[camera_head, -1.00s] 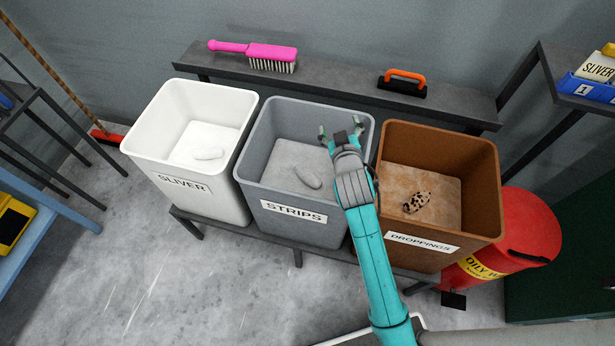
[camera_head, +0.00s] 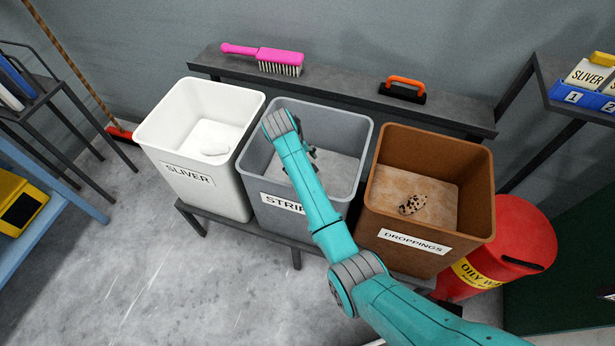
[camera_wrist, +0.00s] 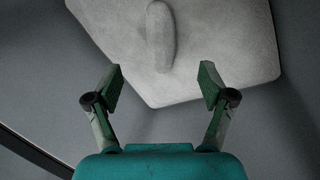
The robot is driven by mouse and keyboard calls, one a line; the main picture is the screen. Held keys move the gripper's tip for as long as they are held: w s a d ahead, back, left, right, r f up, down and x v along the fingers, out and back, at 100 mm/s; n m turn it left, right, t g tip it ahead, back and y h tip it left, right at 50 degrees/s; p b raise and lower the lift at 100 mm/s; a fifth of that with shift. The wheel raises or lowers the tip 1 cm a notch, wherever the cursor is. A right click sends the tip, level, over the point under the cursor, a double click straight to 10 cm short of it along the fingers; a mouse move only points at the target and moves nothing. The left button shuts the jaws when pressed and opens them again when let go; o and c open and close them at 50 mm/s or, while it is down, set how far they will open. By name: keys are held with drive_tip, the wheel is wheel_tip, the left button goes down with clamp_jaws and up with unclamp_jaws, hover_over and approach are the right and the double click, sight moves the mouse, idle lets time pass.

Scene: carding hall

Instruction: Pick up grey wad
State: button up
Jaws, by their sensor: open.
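The grey wad (camera_wrist: 160,37) is a small, long, rounded lump in the wrist view, lying on the pale floor of the grey bin marked STRIPS (camera_head: 357,130). In the head view the wad is hidden behind my arm. My gripper (camera_wrist: 162,82) is open and empty, with its two fingers apart. The wad lies beyond the fingertips, roughly in line with the gap between them, and they do not touch it. In the head view my gripper (camera_head: 313,152) shows only partly, at the grey bin's opening.
A white bin marked SLIVER (camera_head: 165,135) stands left, holding a white wad (camera_head: 214,147). A brown bin marked DROPPINGS (camera_head: 478,190) stands right, holding a speckled wad (camera_head: 412,204). Behind, a shelf holds a pink brush (camera_head: 278,60) and an orange-handled tool (camera_head: 403,90).

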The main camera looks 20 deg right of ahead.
drive_tip(key=x, duration=0.4)
drive_tip(key=shift+w+x, duration=0.15)
drive_tip(key=shift+x, duration=1.15)
drive_tip(key=shift+w+x, duration=0.15)
drive_tip(key=shift+x, duration=1.2)
drive_tip(key=shift+a, duration=0.2)
drive_tip(key=c, duration=1.3)
drive_tip(key=shift+o, duration=0.2)
drive_tip(key=shift+r, duration=0.1)
